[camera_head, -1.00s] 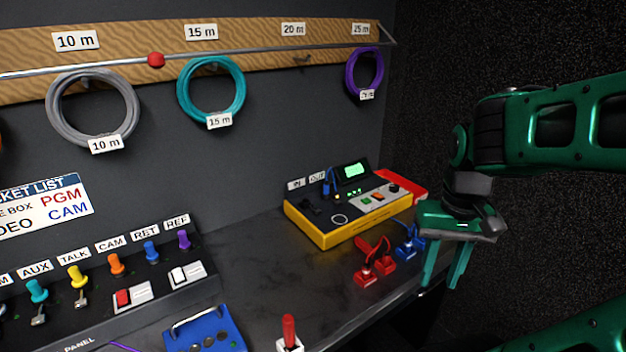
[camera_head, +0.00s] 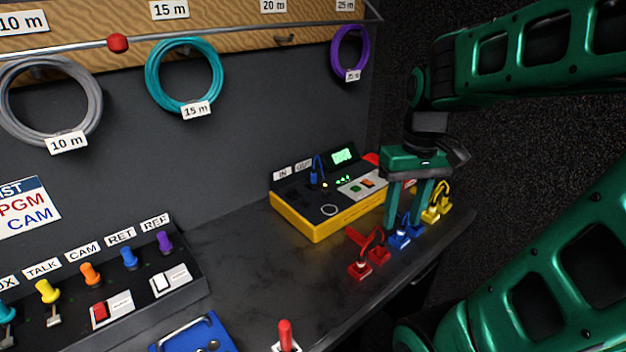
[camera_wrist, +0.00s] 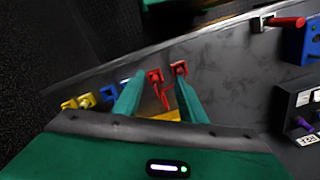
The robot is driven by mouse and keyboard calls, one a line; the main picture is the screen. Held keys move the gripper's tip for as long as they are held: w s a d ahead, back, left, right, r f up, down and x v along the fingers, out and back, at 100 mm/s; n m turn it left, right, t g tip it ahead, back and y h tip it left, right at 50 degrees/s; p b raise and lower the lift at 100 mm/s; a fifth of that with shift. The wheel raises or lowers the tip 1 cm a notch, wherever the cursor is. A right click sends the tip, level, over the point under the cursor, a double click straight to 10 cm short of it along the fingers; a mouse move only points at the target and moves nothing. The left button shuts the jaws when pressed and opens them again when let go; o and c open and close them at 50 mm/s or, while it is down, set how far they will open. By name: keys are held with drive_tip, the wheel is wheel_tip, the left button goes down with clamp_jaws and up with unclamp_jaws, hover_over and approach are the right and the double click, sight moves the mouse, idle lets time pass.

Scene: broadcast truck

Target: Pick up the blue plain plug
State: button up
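A pair of blue plugs (camera_head: 400,238) joined by a short cable stands on the desk's right part, between the red pair and the yellow pair. Which one is plain I cannot tell. My gripper (camera_head: 405,222) is open and points down, its fingers partly covering the blue pair in the head view. In the wrist view my gripper (camera_wrist: 159,82) has the red plugs between and beside its fingertips. A blue plug (camera_wrist: 107,93) there lies left of the left finger, which hides part of the pair. Nothing is seen held.
Red plugs (camera_head: 360,269) stand left of the blue ones, yellow plugs (camera_head: 432,213) right. A yellow tester box (camera_head: 318,226) with another blue plug (camera_head: 315,172) stands behind. The desk's front edge is close. Bare desk (camera_head: 260,265) lies to the left.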

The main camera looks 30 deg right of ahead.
drive_tip(key=w+d+r+n, duration=0.15)
drive_tip(key=w+n, duration=0.35)
drive_tip(key=w, duration=0.8)
drive_tip(key=n, duration=1.1)
hover_over(313, 169)
drive_tip(key=shift+w+d+f, duration=0.1)
drive_tip(key=shift+d+f, duration=0.05)
drive_tip(key=shift+f, duration=0.45)
drive_tip(key=shift+d+f, duration=0.15)
drive_tip(key=shift+f, duration=0.4)
drive_tip(key=shift+w+a+f, duration=0.15)
drive_tip(key=shift+w+f, duration=0.05)
drive_tip(key=shift+f, duration=0.45)
drive_tip(key=shift+s+f, duration=0.15)
drive_tip(key=shift+f, duration=3)
clamp_jaws()
